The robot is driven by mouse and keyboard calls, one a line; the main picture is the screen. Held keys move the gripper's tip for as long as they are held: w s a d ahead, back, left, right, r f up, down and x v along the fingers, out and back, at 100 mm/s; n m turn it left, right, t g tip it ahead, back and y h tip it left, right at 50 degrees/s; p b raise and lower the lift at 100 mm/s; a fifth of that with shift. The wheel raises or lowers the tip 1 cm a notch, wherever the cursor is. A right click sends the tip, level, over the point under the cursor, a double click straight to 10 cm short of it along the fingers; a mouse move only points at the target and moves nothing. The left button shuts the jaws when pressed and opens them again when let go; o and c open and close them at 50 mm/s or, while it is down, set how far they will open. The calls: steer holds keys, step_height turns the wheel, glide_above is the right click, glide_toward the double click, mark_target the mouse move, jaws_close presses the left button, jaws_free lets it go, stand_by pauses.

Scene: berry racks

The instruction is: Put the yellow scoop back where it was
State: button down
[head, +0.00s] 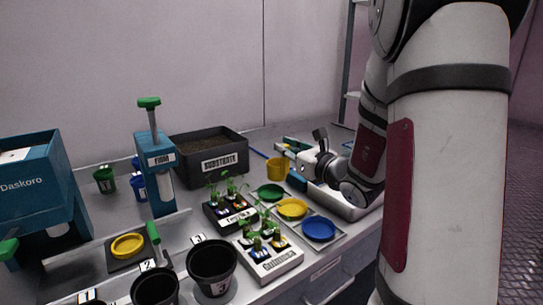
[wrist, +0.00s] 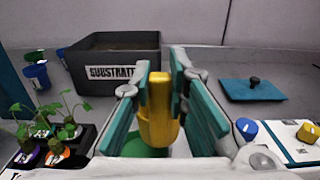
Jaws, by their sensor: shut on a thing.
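The yellow scoop (head: 278,169) is held upright between the teal finger pads of my gripper (wrist: 163,88). In the wrist view the yellow scoop (wrist: 158,112) stands between the two fingers, its handle up and its cup below. My gripper is shut on it. In the head view the scoop shows just behind the green dish (head: 271,191). Part of the green dish (wrist: 145,147) shows below it in the wrist view. I cannot tell whether the scoop touches anything below. A yellow dish (head: 292,208) and a blue dish (head: 319,229) lie nearer the front.
A dark substrate box (head: 208,157) stands behind, left of the scoop. Seedling trays (head: 268,262) lie at the front left of the dishes. Black pots (head: 212,268) and a blue press (head: 155,175) stand farther left. A teal lidded plate (wrist: 252,89) lies at right.

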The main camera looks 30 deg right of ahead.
mark_target(279, 161)
steer(key=w+d+f, duration=0.2)
steer(key=w, duration=0.3)
steer(key=w+d+f+b, duration=0.1)
steer(key=w+d+f, duration=0.1)
steer(key=w, duration=0.4)
steer(key=shift+d+f, duration=0.3)
steer(key=shift+w+f, duration=0.1)
steer(key=shift+f, duration=0.05)
steer(key=c, duration=1.6)
jaws_free()
steer(key=shift+o, duration=0.2)
